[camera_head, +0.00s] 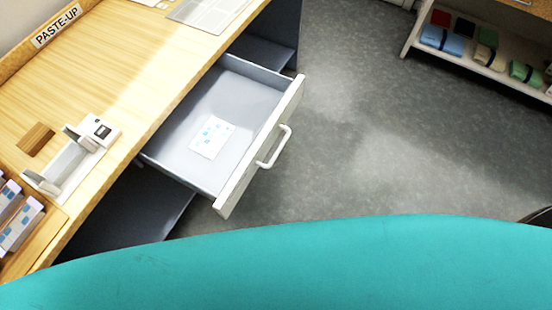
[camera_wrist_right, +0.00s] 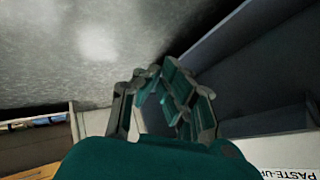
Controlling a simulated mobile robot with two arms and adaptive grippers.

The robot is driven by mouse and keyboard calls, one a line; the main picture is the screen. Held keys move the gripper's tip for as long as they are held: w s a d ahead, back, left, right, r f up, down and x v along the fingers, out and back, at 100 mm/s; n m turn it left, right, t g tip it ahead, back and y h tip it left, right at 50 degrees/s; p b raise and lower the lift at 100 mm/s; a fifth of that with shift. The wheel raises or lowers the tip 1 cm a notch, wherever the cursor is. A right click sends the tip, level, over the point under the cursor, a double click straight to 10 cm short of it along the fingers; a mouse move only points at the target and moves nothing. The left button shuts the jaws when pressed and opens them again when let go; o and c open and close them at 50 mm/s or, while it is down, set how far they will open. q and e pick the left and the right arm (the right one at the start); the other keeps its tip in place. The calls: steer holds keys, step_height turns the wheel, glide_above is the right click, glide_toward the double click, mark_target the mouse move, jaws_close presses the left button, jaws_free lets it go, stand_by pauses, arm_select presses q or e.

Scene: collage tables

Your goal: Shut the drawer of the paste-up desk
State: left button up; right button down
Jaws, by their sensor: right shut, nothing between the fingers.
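The paste-up desk (camera_head: 110,70) has a wooden top and fills the left of the head view. Its grey drawer (camera_head: 262,80) is pulled well out, with a white front (camera_head: 240,183) and a white bar handle (camera_head: 275,148). A white sheet with blue marks (camera_head: 211,137) lies inside. My right gripper (camera_wrist_right: 160,70) shows only in the right wrist view, shut and empty, with the grey floor beyond its tips. Dark grey panels stand to its right; I cannot tell which part of the furniture they are. My left gripper is not in view.
On the desk top are a white dispenser-like device (camera_head: 75,160), a brown block (camera_head: 36,139) and a grey printed sheet (camera_head: 208,12). A white shelf (camera_head: 490,72) with folded cloths stands at the upper right. The floor (camera_head: 400,150) before the drawer is clear.

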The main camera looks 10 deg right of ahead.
steer(key=w+a+r+m+t+b, duration=0.15)
steer(key=w+r+m+t, duration=0.3)
steer(key=r, duration=0.65)
steer(key=w+a+r+m+t, duration=0.25)
steer(key=r+m, duration=0.25)
steer(key=r, duration=0.6)
arm_select(q)
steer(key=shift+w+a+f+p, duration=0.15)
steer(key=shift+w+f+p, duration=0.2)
steer(key=shift+p, duration=0.25)
arm_select(e)
steer(key=a+x, duration=0.1)
steer(key=x, duration=1.2)
steer(key=shift+a+t, duration=0.2)
steer(key=shift+t, duration=0.2)
steer(key=shift+r, duration=0.1)
